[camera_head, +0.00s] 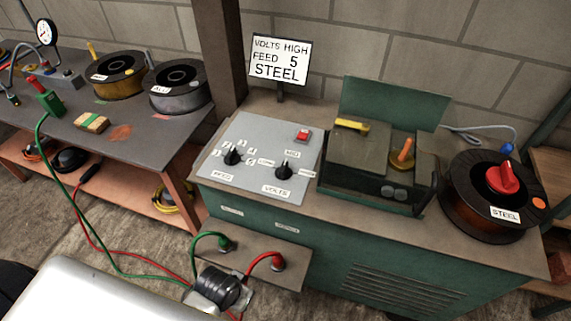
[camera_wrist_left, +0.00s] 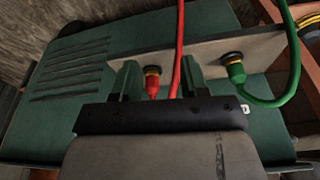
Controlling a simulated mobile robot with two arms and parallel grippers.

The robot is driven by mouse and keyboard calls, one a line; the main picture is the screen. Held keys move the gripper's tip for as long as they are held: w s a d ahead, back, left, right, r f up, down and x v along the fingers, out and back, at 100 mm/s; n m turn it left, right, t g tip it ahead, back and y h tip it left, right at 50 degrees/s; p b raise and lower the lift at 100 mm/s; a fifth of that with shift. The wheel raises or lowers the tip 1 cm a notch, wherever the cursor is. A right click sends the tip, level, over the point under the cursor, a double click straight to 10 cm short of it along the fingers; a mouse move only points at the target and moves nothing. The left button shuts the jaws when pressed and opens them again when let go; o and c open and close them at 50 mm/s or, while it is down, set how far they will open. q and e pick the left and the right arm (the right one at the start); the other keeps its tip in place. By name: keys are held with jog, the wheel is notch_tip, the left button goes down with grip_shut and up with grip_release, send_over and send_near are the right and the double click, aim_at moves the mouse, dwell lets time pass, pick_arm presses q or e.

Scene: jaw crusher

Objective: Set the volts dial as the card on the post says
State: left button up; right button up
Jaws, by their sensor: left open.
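The card (camera_head: 280,60) on the post reads "VOLTS HIGH, FEED 5, STEEL". The black volts dial (camera_head: 284,170) sits on the grey sloped panel (camera_head: 255,134), with LOW at its left, MED above and HIGH at its right. Its pointer seems to face roughly up, but is too small to read surely. My left gripper (camera_wrist_left: 158,68) is open with nothing held. In the wrist view, the red plug (camera_wrist_left: 152,86) and its cable show between its fingers. In the head view, my left wrist is low, in front of the socket shelf, well below the dial. My right gripper is out of view.
The feed dial (camera_head: 232,157) is left of the volts dial, and a red switch (camera_head: 303,134) is above. A wire-drive box (camera_head: 375,160) stands close right. Red and green cables (camera_head: 125,273) loop below. The steel spool (camera_head: 492,195) is far right.

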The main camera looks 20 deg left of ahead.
aim_at(284, 166)
pick_arm(q)
jog(key=w+d+r+h, duration=0.1)
jog(key=w+d+r, duration=0.25)
jog(key=r, duration=0.65)
jog(key=w+d+r, duration=0.1)
jog(key=w+r, duration=0.1)
jog(key=w, duration=0.4)
jog(key=w+d+r+m+g, duration=0.1)
jog(key=w+d+r, duration=0.1)
jog(key=w, duration=0.5)
jog(key=w+d+r+g, duration=0.1)
jog(key=w+r, duration=0.3)
jog(key=w, duration=0.3)
jog(key=shift+d+r, duration=0.1)
jog(key=shift+d, duration=0.1)
jog(key=w+a+r+n+y, duration=0.2)
jog(key=w+a+r, duration=0.4)
jog(key=w+r, duration=0.15)
jog(key=shift+g, duration=0.4)
jog(key=f, duration=1.1)
jog(key=shift+w+d+f, duration=0.15)
jog(key=shift+d, duration=0.05)
jog(key=shift+p, duration=0.3)
grip_shut()
